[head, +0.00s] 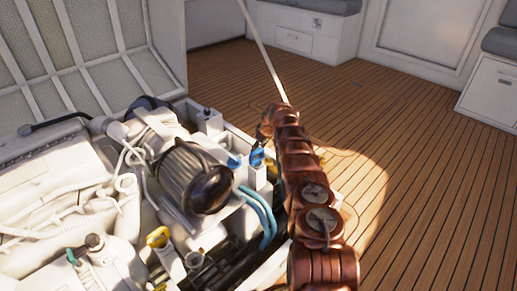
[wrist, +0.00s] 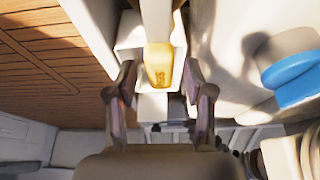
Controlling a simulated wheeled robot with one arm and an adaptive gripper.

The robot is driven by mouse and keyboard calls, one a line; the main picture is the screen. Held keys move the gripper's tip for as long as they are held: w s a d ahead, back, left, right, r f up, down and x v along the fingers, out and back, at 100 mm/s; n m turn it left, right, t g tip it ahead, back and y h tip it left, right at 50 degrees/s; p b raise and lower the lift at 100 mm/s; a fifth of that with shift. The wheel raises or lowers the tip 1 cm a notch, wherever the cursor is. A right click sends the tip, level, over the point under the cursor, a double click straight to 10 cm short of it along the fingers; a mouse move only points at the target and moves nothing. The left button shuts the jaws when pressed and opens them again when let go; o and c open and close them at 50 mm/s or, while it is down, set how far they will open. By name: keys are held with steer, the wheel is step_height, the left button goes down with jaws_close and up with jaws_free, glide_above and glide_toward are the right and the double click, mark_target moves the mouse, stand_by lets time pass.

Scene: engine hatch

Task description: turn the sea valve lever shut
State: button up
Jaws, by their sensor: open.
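The lever shows in the wrist view as a pale bar coming down from the top edge, with a yellow tip (wrist: 158,65) that carries small dark marks. A white box-like housing lies behind it. My gripper (wrist: 161,88) is open, with one finger to the left and one to the right of the yellow tip. Gaps show between the tip and both fingers, so I see no contact. I cannot tell how far in depth the fingers are from it. In the head view my brown arm reaches to the engine box's right edge, and I cannot make out the yellow tip there.
A blue cap (wrist: 295,80) is close on the right in the wrist view. In the head view, the engine (head: 70,170) with hoses and a dark round part (head: 195,180) fills the left. Blue hoses (head: 262,212) run beside my arm. The plank floor (head: 430,190) is clear on the right.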

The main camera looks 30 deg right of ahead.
jaws_close()
stand_by(0.5)
